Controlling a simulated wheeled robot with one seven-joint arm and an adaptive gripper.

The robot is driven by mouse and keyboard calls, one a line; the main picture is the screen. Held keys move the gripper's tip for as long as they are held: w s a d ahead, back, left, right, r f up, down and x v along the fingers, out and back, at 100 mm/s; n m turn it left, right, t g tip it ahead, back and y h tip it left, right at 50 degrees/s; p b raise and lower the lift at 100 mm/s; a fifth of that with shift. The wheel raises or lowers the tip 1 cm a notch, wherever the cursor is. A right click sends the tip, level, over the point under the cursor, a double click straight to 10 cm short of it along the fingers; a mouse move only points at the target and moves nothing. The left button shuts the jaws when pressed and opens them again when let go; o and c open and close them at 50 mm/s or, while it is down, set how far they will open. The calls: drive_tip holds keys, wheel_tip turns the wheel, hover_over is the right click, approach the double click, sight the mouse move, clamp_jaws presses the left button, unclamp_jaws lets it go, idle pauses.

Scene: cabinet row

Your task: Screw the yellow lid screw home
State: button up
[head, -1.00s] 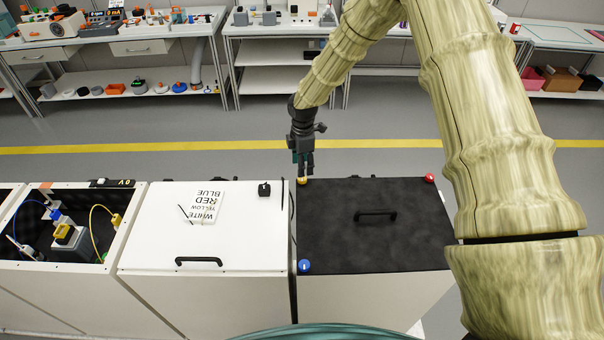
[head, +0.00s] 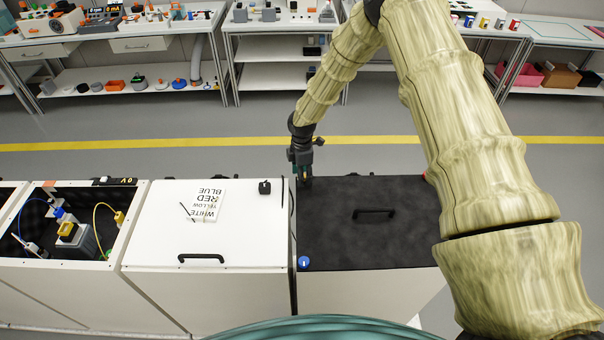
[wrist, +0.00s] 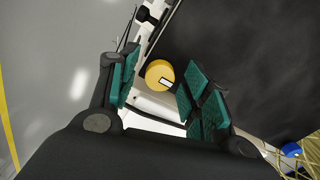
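The yellow lid screw (wrist: 158,73) is a round yellow knob with a white mark, at the corner of the black lid (head: 345,240). In the wrist view it lies between the teal fingertips of my gripper (wrist: 155,90), with a visible gap to the left finger and little or no gap to the right ones. My gripper is open around it. How deep the screw sits cannot be told.
The black lid has a handle (head: 376,212) in its middle. A blue screw (head: 304,263) is at the near left corner. The white cabinet (head: 205,240) with a black handle adjoins on the left.

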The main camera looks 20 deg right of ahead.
drive_tip(key=c, duration=0.9)
